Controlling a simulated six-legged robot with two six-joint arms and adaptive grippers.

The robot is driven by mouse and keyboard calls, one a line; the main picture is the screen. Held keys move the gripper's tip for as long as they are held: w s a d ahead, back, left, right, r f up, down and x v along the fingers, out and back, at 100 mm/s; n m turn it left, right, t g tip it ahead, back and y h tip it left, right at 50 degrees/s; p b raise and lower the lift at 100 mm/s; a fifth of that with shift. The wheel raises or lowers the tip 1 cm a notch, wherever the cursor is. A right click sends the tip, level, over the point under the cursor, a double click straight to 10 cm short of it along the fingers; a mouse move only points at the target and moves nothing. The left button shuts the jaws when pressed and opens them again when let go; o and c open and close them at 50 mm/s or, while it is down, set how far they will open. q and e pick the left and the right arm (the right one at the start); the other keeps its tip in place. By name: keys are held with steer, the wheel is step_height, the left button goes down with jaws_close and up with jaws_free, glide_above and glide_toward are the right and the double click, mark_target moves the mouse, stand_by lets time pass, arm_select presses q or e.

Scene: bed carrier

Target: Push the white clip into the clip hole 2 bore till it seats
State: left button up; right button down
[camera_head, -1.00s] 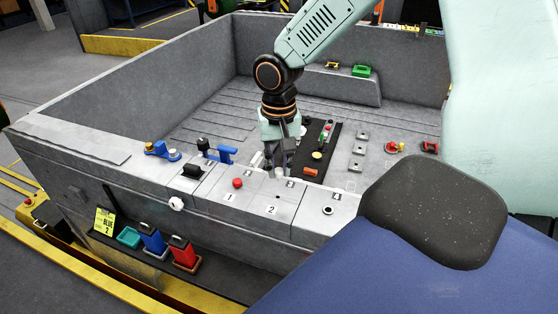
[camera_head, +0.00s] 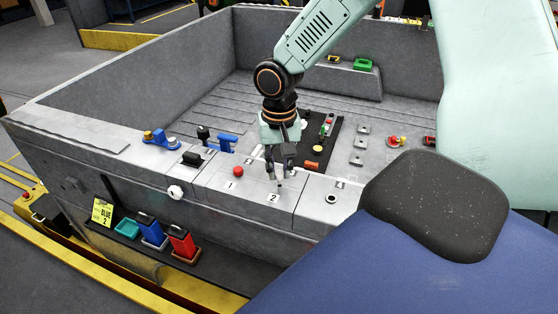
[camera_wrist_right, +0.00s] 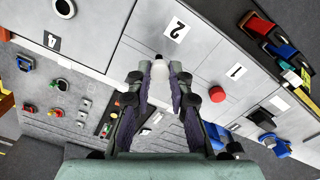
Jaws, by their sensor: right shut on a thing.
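The white clip (camera_wrist_right: 158,68) is between the fingertips of my right gripper (camera_wrist_right: 160,80) in the right wrist view. The right gripper (camera_head: 279,172) also shows in the head view, pointing down over the grey front ledge and shut on the clip. The clip is mostly hidden by the fingers there. The number 2 label (camera_head: 273,197) lies just in front of the fingertips, and it also shows in the wrist view (camera_wrist_right: 175,29). A small dark spot (camera_head: 280,184), likely the clip hole 2 bore, is right under the fingertips. I cannot tell whether the clip touches it. My left gripper is not in view.
A red button (camera_head: 238,171) and the number 1 label (camera_head: 231,185) are left of the gripper. A round dark hole (camera_head: 331,199) is at its right. A black strip (camera_head: 322,140) with coloured parts lies behind. Red and blue blocks stand on a shelf below the front.

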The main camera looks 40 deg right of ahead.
steer(key=shift+d, duration=0.2)
steer(key=shift+a+p, duration=0.15)
steer(key=shift+p, duration=0.2)
stand_by(0.4)
stand_by(0.6)
steer(key=shift+p, duration=0.6)
steer(key=shift+f+b, duration=0.7)
steer(key=shift+f, duration=0.45)
steer(key=shift+r, duration=0.15)
stand_by(0.3)
